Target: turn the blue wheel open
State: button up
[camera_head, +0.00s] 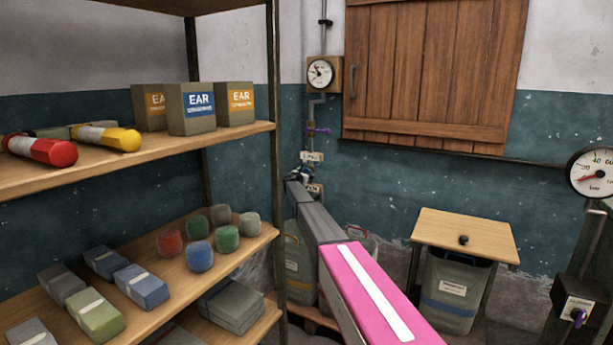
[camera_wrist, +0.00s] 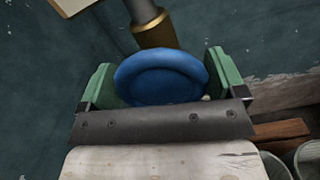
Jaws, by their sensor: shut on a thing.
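The blue wheel (camera_wrist: 160,78) is a round, dished handwheel on a pipe with a brass collar (camera_wrist: 153,30) in the wrist view. My gripper (camera_wrist: 161,82) has its two green fingers on either side of the rim and is shut on the wheel. In the head view my arm reaches away to the back wall, where my gripper (camera_head: 300,177) is small at the pipe. The wheel is mostly hidden there. How far it is turned cannot be told.
A purple handle (camera_head: 317,131) sits on the same pipe above, below a round gauge (camera_head: 320,74). A wooden shelf (camera_head: 240,134) with boxes stands close at left. A small table (camera_head: 465,228) and a grey bin (camera_head: 452,290) stand right of my arm.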

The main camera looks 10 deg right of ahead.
dwell(0.4)
jog(key=o, duration=0.6)
jog(key=shift+o, duration=0.2)
jog(key=shift+s+a, duration=0.1)
jog(key=v, duration=1)
jog(key=shift+s+a, duration=0.15)
jog(key=shift+s, duration=0.1)
